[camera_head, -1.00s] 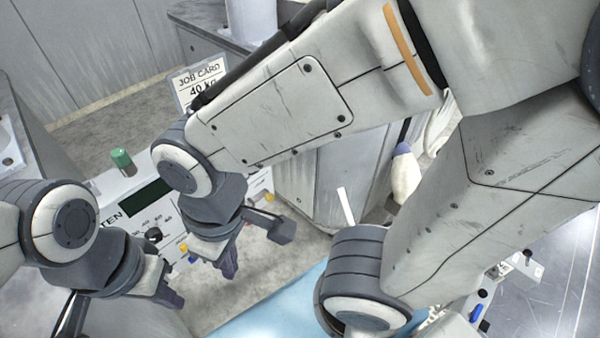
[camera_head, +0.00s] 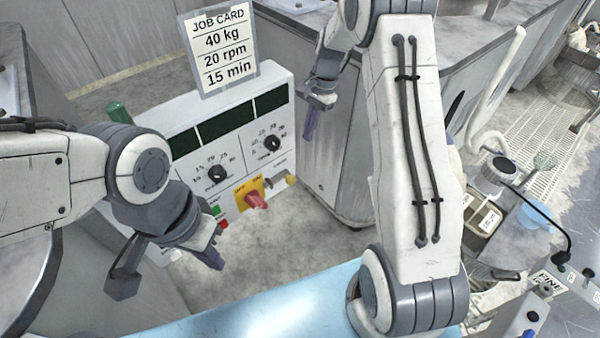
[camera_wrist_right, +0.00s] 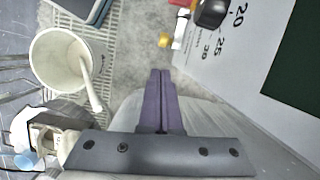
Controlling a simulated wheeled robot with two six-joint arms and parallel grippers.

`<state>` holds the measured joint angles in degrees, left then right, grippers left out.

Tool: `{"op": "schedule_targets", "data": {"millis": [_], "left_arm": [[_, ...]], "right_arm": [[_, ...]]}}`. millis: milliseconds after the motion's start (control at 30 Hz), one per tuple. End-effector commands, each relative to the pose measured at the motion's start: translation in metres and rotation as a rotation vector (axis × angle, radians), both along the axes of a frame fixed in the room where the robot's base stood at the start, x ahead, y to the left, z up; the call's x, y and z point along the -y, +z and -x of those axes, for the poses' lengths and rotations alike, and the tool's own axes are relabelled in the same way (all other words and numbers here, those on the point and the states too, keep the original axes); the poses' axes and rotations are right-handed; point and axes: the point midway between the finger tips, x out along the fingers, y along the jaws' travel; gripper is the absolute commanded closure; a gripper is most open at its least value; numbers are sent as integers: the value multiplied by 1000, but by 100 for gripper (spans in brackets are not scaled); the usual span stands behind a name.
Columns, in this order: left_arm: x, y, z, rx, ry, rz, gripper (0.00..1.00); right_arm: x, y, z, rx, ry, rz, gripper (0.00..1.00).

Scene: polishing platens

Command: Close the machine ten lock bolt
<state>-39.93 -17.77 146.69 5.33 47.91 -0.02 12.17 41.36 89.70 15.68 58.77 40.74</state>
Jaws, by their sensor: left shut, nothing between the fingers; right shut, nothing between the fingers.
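The machine's white control panel (camera_head: 235,165) stands in front of me, with dials, dark displays and a red switch (camera_head: 257,201) on a yellow plate. A small yellow knob (camera_head: 291,180) sits at the panel's lower right edge; it also shows in the right wrist view (camera_wrist_right: 164,40). I cannot tell for sure whether it is the lock bolt. My right gripper (camera_head: 310,124) is shut and empty, to the right of the panel and above the knob. In the right wrist view its purple fingers (camera_wrist_right: 160,90) are together, apart from the knob. My left gripper (camera_head: 213,259) is shut and empty, low before the panel's left part.
A job card (camera_head: 220,50) stands on top of the panel. A green knob (camera_head: 118,112) is at its left. A grey cabinet (camera_head: 335,170) is right of the panel. A white bucket (camera_wrist_right: 62,85) stands left in the right wrist view. Grey floor is clear below the panel.

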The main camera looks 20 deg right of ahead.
Motion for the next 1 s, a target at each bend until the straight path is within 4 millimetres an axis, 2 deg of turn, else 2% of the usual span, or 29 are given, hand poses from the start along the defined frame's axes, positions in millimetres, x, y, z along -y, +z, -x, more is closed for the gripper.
{"op": "schedule_targets", "data": {"millis": [33, 100, 267, 433, 767, 1000], "left_arm": [[0, -6, 0, 0, 0, 0, 100], [0, -8, 0, 0, 0, 0, 100], [0, -10, 0, 0, 0, 0, 100], [0, -11, 0, 0, 0, 0, 100], [0, -15, 0, 0, 0, 0, 100], [0, -13, 0, 0, 0, 0, 100]], "right_arm": [[16, -16, -5, -15, -60, -7, 100], [30, -27, -9, -32, -123, -15, 100], [41, -41, -13, -47, -183, -24, 100], [34, -63, -10, -50, -183, -24, 100], [13, -130, -3, -50, -180, -23, 100], [-17, -135, 5, -46, -179, -22, 100]]}}
